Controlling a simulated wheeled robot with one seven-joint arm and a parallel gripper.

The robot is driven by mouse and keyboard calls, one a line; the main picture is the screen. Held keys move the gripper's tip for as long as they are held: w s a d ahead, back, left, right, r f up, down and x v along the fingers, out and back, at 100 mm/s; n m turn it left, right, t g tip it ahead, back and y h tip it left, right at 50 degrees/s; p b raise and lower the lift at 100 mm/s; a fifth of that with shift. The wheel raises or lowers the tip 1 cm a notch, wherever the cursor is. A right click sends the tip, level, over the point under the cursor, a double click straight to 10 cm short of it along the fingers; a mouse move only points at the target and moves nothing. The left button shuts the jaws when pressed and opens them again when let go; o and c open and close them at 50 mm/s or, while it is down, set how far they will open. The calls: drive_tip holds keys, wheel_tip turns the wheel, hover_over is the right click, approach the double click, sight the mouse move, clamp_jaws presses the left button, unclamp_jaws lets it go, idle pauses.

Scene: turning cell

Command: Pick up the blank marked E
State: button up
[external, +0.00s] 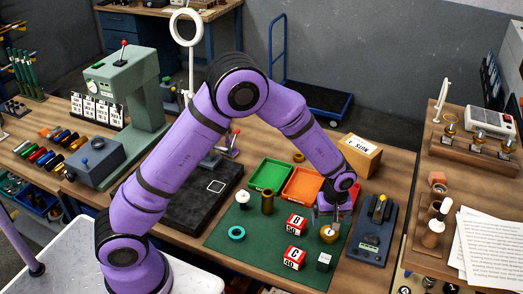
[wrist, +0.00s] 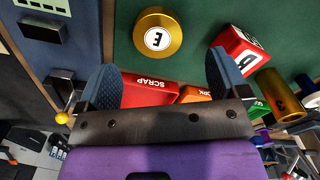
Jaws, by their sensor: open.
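The blank marked E is a short brass cylinder with a white round label. It stands on the green mat (external: 222,240) in the external view (external: 328,235), and its labelled end shows at the top of the wrist view (wrist: 157,34). My gripper (external: 335,215) is open and empty above it. In the wrist view the two blue fingertips (wrist: 163,80) are spread wide, with the blank beyond them in the picture and between their lines. I see no contact between the fingers and the blank.
A red block marked B (external: 296,223) stands left of the blank, and one marked C (external: 294,258) is nearer the front. A dark blue device (external: 372,235) stands right. Green (external: 268,174) and orange (external: 303,184) trays lie behind.

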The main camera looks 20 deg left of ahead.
sight(330, 232)
drive_tip(key=shift+d+f, duration=0.15)
drive_tip(key=shift+f, duration=2.9)
drive_tip(key=c, duration=1.3)
drive_tip(key=shift+c, duration=0.2)
drive_tip(key=shift+r, duration=0.1)
